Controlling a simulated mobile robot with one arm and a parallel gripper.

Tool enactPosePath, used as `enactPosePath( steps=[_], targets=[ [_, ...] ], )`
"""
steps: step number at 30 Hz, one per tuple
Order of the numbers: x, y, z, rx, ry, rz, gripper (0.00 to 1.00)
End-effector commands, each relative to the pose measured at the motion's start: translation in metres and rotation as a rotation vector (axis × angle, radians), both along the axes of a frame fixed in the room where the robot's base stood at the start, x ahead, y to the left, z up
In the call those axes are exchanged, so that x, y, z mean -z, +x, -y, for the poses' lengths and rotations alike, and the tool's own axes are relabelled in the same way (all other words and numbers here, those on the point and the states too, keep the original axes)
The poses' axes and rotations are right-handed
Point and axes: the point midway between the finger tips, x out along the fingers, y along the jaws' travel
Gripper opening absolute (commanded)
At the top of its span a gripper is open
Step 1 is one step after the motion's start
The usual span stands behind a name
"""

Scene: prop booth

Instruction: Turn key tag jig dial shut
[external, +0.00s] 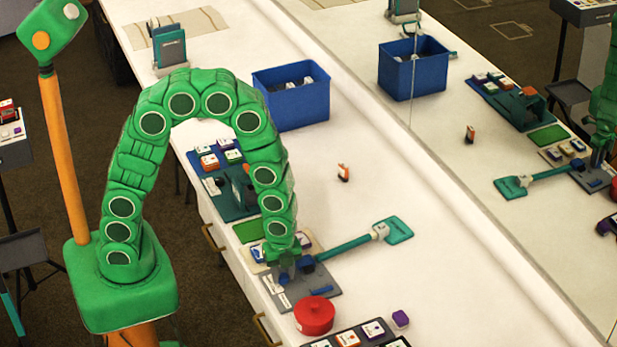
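My green arm arches over the white table, and my gripper (284,272) points down at a grey plate (335,280) near the table's front edge. This plate looks like the key tag jig, though I cannot be sure. Small blue parts (306,264) stand on it right beside my gripper, and one may be the dial. A flat blue bar (321,290) lies on the plate too. My fingers are small and partly merge with the dark parts, so I cannot tell whether they are open or touching the dial. The dial's setting is not readable.
A teal paddle (398,230) with a long handle lies right of the plate. A red round pot (314,315) and a dark tray (364,334) stand in front. A blue bin (292,96) is behind. A mirror (480,200) lines the right side. The table's middle is mostly clear.

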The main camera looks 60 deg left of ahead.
Motion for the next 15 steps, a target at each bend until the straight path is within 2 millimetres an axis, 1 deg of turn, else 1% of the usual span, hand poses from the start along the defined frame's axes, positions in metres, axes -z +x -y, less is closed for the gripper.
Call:
enactPosePath(
  steps=[1,4,5,11,15],
  targets=[
    [-0.0001,0.0003,0.0000,0.000,0.000,0.001,0.21],
    [-0.0001,0.0003,0.0000,0.000,0.000,0.001,0.05],
    [-0.0001,0.0003,0.0000,0.000,0.000,0.001,0.03],
    [-0.0001,0.0004,0.0000,-0.015,0.000,0.001,0.03],
    [-0.0002,0.0005,0.0000,-0.058,0.000,0.001,0.03]
  ],
)
